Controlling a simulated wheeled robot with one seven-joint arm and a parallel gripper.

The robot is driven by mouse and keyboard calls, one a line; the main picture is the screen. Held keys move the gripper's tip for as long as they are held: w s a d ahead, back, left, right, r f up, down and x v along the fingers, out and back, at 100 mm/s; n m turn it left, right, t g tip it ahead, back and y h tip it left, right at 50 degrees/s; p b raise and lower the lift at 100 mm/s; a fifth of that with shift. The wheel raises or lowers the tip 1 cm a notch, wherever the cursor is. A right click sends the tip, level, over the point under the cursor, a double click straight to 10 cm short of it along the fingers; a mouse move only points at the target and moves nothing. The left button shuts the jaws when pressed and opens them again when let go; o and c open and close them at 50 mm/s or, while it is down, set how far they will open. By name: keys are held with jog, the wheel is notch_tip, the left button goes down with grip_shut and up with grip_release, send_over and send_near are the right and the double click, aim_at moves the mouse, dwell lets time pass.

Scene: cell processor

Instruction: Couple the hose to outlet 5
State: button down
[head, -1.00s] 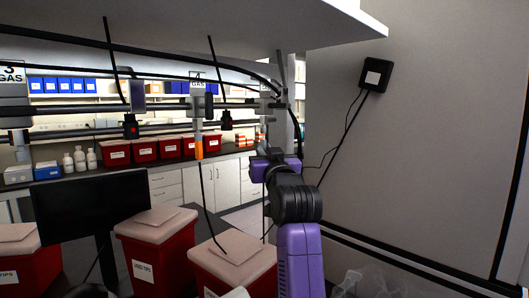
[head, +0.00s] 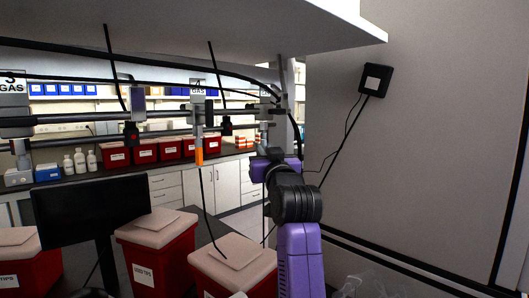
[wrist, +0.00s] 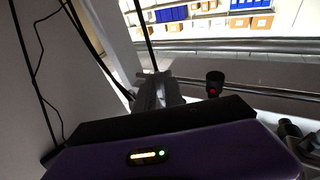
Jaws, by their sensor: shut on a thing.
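In the head view, the outlet labelled 4 GAS (head: 198,88) hangs under the shelf with an orange coupling (head: 198,155) and a thin dark hose below it. To its right, a grey outlet fitting (head: 264,110), its number not readable, hangs just above my gripper (head: 260,163). My gripper's fingers are mostly hidden by my arm; a dark hose (head: 265,233) hangs below it. The wrist view shows my purple gripper body across the bottom, with a grey fitting (wrist: 155,92) just beyond it. The hose end and its contact with the fitting are hidden.
Horizontal pipes cross behind. A grey wall (head: 430,150) stands right, a monitor (head: 90,205) and red bins (head: 155,262) lie below left.

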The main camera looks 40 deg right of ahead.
jog(key=c, duration=1.4)
grip_release()
jog(key=shift+o, duration=0.2)
jog(key=b+v, duration=0.2)
jog(key=v, duration=0.5)
jog(key=shift+s+a+b, duration=0.2)
jog(key=shift+s+b, duration=0.15)
